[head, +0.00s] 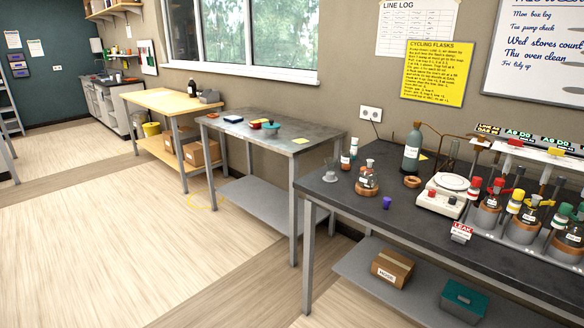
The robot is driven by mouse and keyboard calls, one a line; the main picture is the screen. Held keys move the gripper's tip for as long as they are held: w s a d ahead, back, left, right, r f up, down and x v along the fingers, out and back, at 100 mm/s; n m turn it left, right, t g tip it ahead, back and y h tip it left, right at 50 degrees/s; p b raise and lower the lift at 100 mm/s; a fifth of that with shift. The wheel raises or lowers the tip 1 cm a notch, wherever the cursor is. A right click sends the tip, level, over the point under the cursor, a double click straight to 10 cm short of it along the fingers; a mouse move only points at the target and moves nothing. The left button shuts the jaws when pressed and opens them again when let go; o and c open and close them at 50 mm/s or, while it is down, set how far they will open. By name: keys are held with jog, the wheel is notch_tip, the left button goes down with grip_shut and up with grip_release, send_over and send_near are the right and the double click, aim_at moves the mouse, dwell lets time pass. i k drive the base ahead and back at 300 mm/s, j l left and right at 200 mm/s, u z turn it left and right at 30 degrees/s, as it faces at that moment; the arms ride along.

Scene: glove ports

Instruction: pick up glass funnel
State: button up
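A small clear glass piece (330,177) stands near the left end of the dark bench (420,212). It could be the glass funnel, but it is too small here to be sure. To its right, a round flask (367,182) with an orange-brown lower part stands upright. A small brown bottle with a white label (345,166) is just behind the glass piece. My gripper is not in view.
A purple cup (387,202), a brown ring (412,182), a grey-green bottle (411,152) and a white balance (443,196) share the bench. Several capped flasks crowd its right end. A grey metal table (290,130) stands left; the floor in front (110,240) is clear.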

aim_at(331, 169)
jog(key=i+j, duration=0.15)
jog(key=i, duration=0.3)
jog(key=i+j+z, duration=0.1)
jog(key=i, duration=0.35)
jog(key=i+j, duration=0.2)
jog(key=i, duration=0.25)
jog(key=i+j+z, duration=0.1)
jog(key=i, duration=0.35)
jog(key=i+j, duration=0.3)
jog(key=i, duration=0.15)
jog(key=i+j+z, duration=0.1)
jog(key=i, duration=0.35)
jog(key=j, duration=0.1)
